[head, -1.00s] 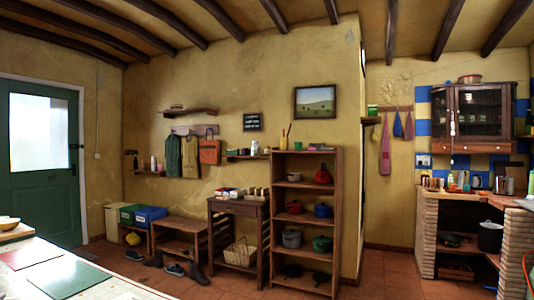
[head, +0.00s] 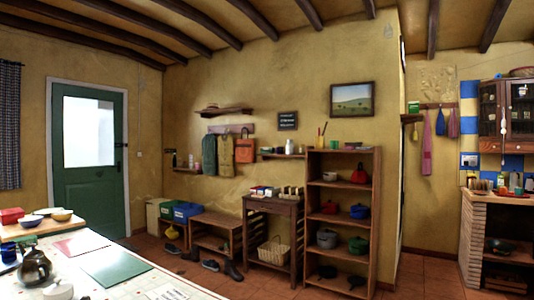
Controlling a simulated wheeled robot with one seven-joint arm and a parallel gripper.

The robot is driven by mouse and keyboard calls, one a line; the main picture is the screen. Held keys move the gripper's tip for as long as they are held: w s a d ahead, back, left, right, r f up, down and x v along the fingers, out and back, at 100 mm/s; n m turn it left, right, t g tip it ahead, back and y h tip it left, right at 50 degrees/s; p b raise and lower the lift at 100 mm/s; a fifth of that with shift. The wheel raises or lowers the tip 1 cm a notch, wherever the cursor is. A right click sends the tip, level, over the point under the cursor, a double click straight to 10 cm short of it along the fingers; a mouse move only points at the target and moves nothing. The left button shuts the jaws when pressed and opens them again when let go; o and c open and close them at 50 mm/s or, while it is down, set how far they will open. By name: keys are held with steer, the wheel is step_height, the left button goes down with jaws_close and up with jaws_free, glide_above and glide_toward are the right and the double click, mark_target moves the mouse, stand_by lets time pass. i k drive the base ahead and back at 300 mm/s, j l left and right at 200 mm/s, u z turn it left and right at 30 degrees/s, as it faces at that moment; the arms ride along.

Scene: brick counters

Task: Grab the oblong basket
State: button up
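A light wicker basket (head: 273,251), longer than it is tall, sits on the low shelf of a small wooden side table (head: 271,207) against the back wall. The table's top and legs frame it, and its front is open to view. It is across the room from me, beyond the near counter. My gripper is not in view.
A tall shelf with pots (head: 343,220) stands just right of the side table. A low bench (head: 214,236) with shoes near it is on the left. A white counter (head: 125,270) fills the lower left. Tiled floor (head: 408,275) is open at the lower right.

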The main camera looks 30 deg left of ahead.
mark_target(279, 255)
steer(key=u, duration=1.3)
steer(key=i+l+z, duration=0.1)
steer(key=i, duration=0.5)
steer(key=i+l, duration=0.25)
steer(key=i, duration=0.35)
steer(key=i+l+z, duration=0.25)
steer(key=i, duration=0.55)
steer(key=i+j+z, duration=0.15)
steer(key=i+z, duration=0.15)
steer(key=i, duration=0.5)
steer(key=i+j+z, duration=0.1)
steer(key=j, duration=0.3)
steer(key=i+j+z, duration=0.1)
steer(key=i+j, duration=0.15)
steer(key=j, duration=0.15)
steer(key=i+j+z, duration=0.1)
steer(key=j, duration=0.3)
steer(key=i+j+z, duration=0.1)
steer(key=j, duration=0.35)
steer(key=i+j, duration=0.2)
steer(key=j, duration=0.7)
steer(key=k+j+z, duration=0.1)
steer(key=j, duration=0.4)
steer(key=j+z, duration=0.1)
steer(key=j, duration=0.4)
steer(key=k, duration=0.05)
